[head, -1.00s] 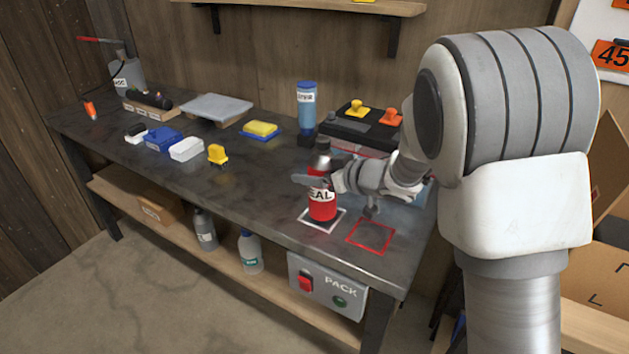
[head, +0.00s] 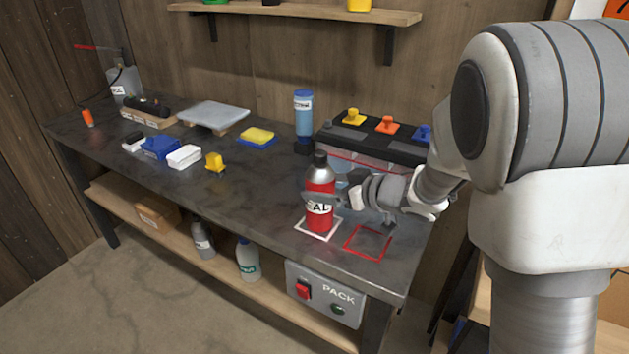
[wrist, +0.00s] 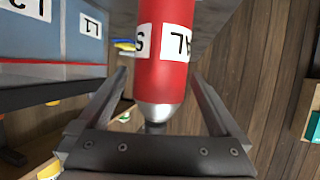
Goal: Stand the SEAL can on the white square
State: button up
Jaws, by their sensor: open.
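The SEAL can (head: 320,181) is red with a silver shoulder, a black cap and a white label. It stands upright on the bench, on the white square outline (head: 301,228). My gripper (head: 335,201) is open around the can at label height, reaching in from the right. In the wrist view the can (wrist: 172,75) lies between the two spread fingers of my gripper (wrist: 160,102), with a visible gap on each side. The can's base is hidden in the wrist view.
A red square outline (head: 347,244) on the bench is empty. A battery box with coloured knobs (head: 375,138) stands behind my gripper. The bench's front edge is close to the can.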

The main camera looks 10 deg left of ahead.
jog(key=p+v, duration=0.1)
jog(key=v, duration=0.5)
jog(key=shift+s+d+r, duration=0.15)
jog(key=shift+s+d, duration=0.1)
jog(key=w+d+r+m+t+h, duration=0.35)
jog(key=d+r+t+h, duration=0.2)
jog(key=d, duration=0.35)
jog(key=s+d+r+m+g+h, duration=0.1)
jog(key=s+d+r+m+h, duration=0.45)
jog(key=d, duration=0.35)
jog(key=s+f+m+g, duration=0.1)
jog(key=s+g, duration=0.2)
jog(key=s, duration=0.8)
jog(key=s+f+m+g, duration=0.1)
jog(key=s+f+g, duration=0.1)
jog(key=s, duration=1)
jog(key=shift+f+g, duration=0.3)
jog(key=shift+g, duration=0.35)
jog(key=shift+a, duration=0.1)
notch_tip(320, 180, up, 16)
jog(key=p, duration=1.6)
jog(key=shift+r+p, duration=0.2)
jog(key=shift+p, duration=0.15)
